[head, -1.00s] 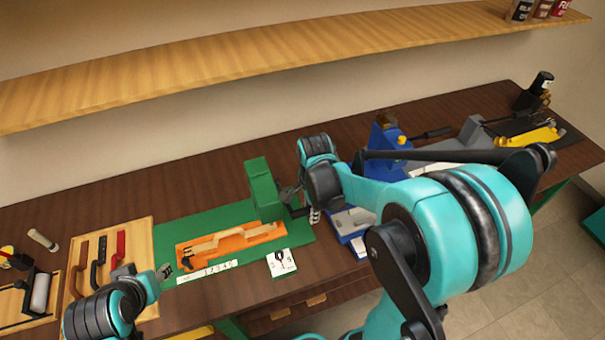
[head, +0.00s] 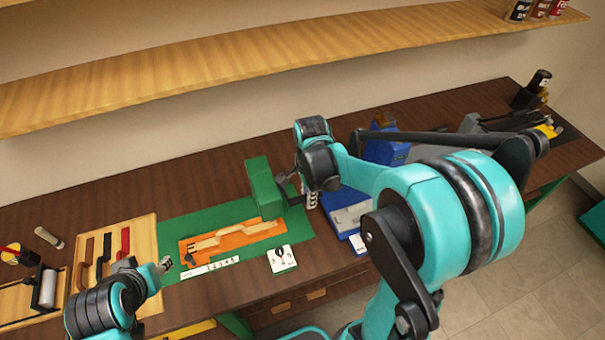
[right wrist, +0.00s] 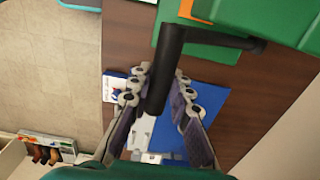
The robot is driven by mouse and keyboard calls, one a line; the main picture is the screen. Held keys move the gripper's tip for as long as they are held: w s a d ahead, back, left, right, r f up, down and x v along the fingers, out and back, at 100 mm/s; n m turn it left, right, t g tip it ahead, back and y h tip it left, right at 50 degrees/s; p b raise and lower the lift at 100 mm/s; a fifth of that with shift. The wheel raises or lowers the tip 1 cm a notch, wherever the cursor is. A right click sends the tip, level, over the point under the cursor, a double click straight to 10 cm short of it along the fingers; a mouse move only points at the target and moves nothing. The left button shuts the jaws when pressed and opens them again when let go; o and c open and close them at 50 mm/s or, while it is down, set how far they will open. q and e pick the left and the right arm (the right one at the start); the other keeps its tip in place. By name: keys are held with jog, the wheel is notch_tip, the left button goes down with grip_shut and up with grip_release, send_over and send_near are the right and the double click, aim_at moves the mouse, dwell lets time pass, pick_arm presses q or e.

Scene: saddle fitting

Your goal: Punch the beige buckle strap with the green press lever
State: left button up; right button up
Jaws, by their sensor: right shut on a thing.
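The green press (head: 264,190) stands upright at the back right of a green mat. Its black lever (head: 290,179) sticks out to the right. My right gripper (head: 311,199) is at the lever's outer end. In the right wrist view my right gripper (right wrist: 160,92) has its fingers on both sides of the lever's black handle (right wrist: 168,65) and is shut on it. The beige buckle strap (head: 225,238) lies along an orange holder (head: 246,241) in front of the press. My left gripper (head: 164,266) hovers left of the holder; its opening is too small to judge.
A numbered strip (head: 210,268) and a white card (head: 280,259) lie in front of the holder. A wooden tool board (head: 143,237) is at the left. A blue tray (head: 340,226) and blue machine (head: 385,152) stand to the right. A shelf (head: 240,72) runs above.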

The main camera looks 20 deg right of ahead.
jog(key=shift+w+r+p, duration=0.4)
jog(key=shift+w+r, duration=0.1)
jog(key=shift+r, duration=0.25)
jog(key=shift+w+r+p, duration=0.4)
jog(key=shift+w+r, duration=0.1)
jog(key=shift+r, duration=0.2)
jog(key=shift+o, duration=0.3)
jog(key=shift+w+d+r+p, duration=0.1)
jog(key=shift+w+r+p, duration=0.3)
jog(key=shift+w+r, duration=0.6)
jog(key=shift+o, duration=0.4)
jog(key=shift+w+f, duration=0.1)
jog(key=shift+w, duration=0.05)
jog(key=shift+o, duration=0.3)
jog(key=o, duration=0.6)
jog(key=shift+w, duration=0.1)
jog(key=shift+o, duration=0.5)
jog(key=shift+w+f, duration=0.15)
jog(key=shift+w, duration=0.05)
jog(key=shift+s, duration=0.1)
jog(key=shift+s, duration=0.1)
